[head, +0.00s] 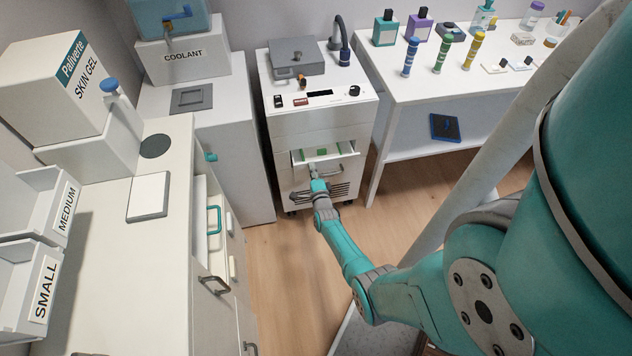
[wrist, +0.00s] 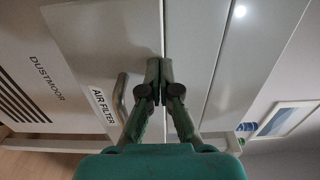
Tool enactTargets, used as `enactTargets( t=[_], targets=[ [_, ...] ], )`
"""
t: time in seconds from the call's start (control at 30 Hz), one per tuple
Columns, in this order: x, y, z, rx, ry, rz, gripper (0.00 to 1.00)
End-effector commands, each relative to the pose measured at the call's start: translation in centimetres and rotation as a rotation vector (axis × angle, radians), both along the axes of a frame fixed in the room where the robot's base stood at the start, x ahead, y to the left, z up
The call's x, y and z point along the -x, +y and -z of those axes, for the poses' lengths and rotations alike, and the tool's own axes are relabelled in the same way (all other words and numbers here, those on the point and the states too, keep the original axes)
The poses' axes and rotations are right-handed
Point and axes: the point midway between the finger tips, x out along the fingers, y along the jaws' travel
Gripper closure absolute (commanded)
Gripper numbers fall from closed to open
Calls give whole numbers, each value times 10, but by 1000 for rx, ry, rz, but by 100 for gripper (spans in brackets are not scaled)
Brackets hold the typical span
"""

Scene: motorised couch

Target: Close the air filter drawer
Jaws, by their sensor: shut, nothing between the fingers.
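The air filter drawer (head: 299,158) stands partly open from the white cabinet in the middle of the head view. In the wrist view its front (wrist: 95,40) carries the "AIR FILTER" label (wrist: 103,106) and a curved grey handle (wrist: 121,97). My gripper (wrist: 160,65) is shut and empty, its fingers together near the drawer front's upper edge, beside the handle. In the head view my gripper (head: 314,170) is at the drawer front and hides part of it. I cannot tell whether the fingertips touch the front.
Below the drawer is a vented panel marked "DUSTMOOR" (wrist: 42,85). A counter with open drawers (head: 214,215) stands at the left. A white table (head: 460,85) with bottles stands at the right. Wooden floor (head: 285,265) is clear in front of the cabinet.

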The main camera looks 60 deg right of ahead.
Motion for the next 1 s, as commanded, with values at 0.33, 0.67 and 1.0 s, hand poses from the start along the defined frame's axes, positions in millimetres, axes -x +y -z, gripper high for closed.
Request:
enactTargets(
  t=[0.33, 0.67, 1.0],
  targets=[
    [-26, -31, 0, -1, 1, 0, 100],
    [-35, -41, -1, 0, 0, 0, 100],
    [-37, -43, -4, 2, -2, 0, 100]
  ],
)
